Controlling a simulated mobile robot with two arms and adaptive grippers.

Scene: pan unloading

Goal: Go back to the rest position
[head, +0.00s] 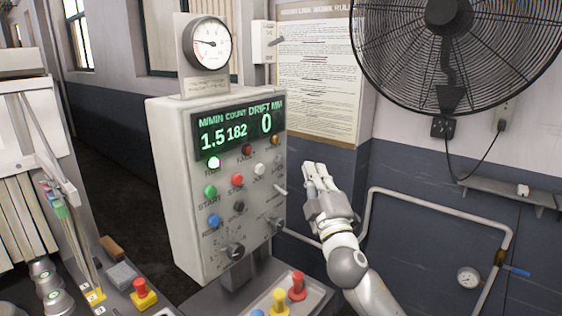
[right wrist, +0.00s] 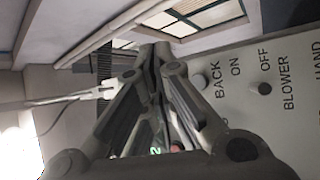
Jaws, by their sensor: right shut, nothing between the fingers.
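My right gripper (head: 318,170) is raised just to the right of the grey control box (head: 180,190), its fingers pointing up. Its fingers are together with nothing between them. In the right wrist view the closed fingers (right wrist: 152,58) point toward the top, and the side of the box (right wrist: 285,60) with labelled toggles lies to their right. I cannot tell whether the hand touches the box. My left gripper is not in view.
The box carries a lit display (head: 238,129), several buttons and a round gauge (head: 207,43) on top. A black fan (head: 455,25) hangs at upper right, and a pipe (head: 430,198) runs along the wall. Coloured knobs (head: 297,287) stand below the box. Machinery fills the left.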

